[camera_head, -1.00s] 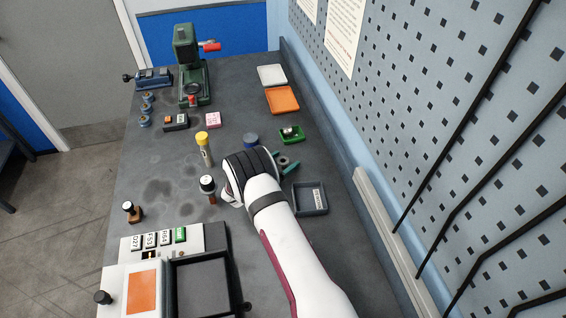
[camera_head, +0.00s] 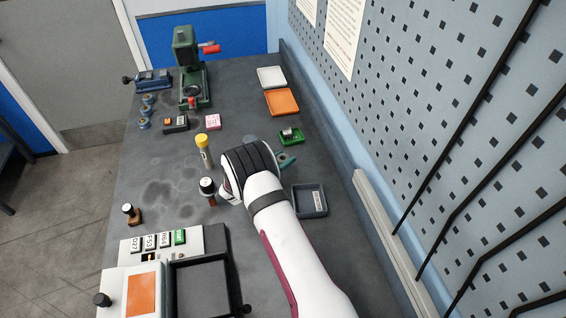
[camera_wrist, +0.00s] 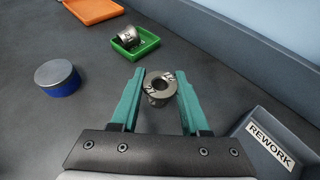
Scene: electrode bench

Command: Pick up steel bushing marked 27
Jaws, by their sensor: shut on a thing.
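A grey steel bushing (camera_wrist: 159,88) with a flange and a central hole sits between the teal fingertips of my gripper (camera_wrist: 161,85) in the wrist view. Dark digits are on its flange; they look like 27 but are hard to read. My gripper is shut on it. Whether it touches the bench is unclear. In the head view my gripper (camera_head: 286,160) shows only a teal finger past the wrist, and the held bushing is hidden.
A second bushing (camera_wrist: 129,38) lies in a green tray (camera_wrist: 136,46). A blue tin (camera_wrist: 57,78) stands left. A grey REWORK tray (camera_head: 311,200) is close on the right.

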